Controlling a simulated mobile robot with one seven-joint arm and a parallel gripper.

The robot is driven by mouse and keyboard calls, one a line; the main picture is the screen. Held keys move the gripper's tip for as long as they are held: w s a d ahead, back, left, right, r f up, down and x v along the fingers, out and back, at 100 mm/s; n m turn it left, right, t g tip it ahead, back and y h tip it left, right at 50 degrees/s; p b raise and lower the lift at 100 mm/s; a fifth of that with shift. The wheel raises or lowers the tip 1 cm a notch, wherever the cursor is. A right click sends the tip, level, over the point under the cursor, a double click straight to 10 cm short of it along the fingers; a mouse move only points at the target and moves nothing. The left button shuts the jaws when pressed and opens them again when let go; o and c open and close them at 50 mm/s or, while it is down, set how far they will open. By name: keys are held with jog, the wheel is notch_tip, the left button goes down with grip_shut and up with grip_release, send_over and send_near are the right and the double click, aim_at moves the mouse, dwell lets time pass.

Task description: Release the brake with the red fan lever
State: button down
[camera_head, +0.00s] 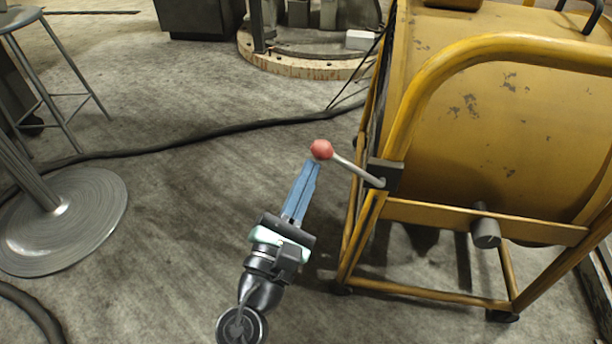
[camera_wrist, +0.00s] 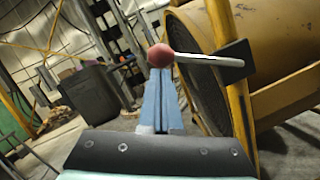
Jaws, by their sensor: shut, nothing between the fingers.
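The red-knobbed lever (camera_head: 321,149) sticks out to the left from a dark bracket (camera_head: 383,175) on the yellow fan's frame. Its grey rod slopes down from the knob to the bracket. My gripper (camera_head: 313,168) has its long blue fingers together, with the tips just below the knob in the head view. In the wrist view the red knob (camera_wrist: 160,55) appears right beyond the fingertips (camera_wrist: 161,72), with the rod running right to the bracket. I cannot tell whether the tips touch the knob. Nothing shows between the fingers.
The yellow fan housing (camera_head: 500,120) and its tubular frame fill the right side. A black cable (camera_head: 200,139) crosses the floor behind my gripper. A stool (camera_head: 50,75) and a round metal base (camera_head: 65,225) stand at the left.

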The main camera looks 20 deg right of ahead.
jog(key=shift+d+r+m+p, duration=0.15)
jog(key=shift+r+m+p, duration=0.2)
jog(key=shift+r+m, duration=0.15)
jog(key=shift+s, duration=0.1)
jog(key=shift+s+d+r+m+g+h+p, duration=0.15)
jog(key=shift+r+m+g+h+p, duration=0.15)
jog(key=shift+r+m+g+p, duration=0.3)
jog(key=s+d+r+m+g+p, duration=0.1)
jog(key=s+d+r+m+p, duration=0.1)
jog(key=m+p, duration=0.3)
jog(key=s+d+r+m+g+y+p, duration=0.1)
jog(key=s+d+r+m+g+p, duration=0.1)
jog(key=d+r+m+p, duration=0.2)
jog(key=shift+s+d+r+m+p, duration=0.25)
jog(key=shift+d+m+p, duration=0.35)
jog(key=shift+m, duration=0.7)
jog(key=shift+a, duration=0.1)
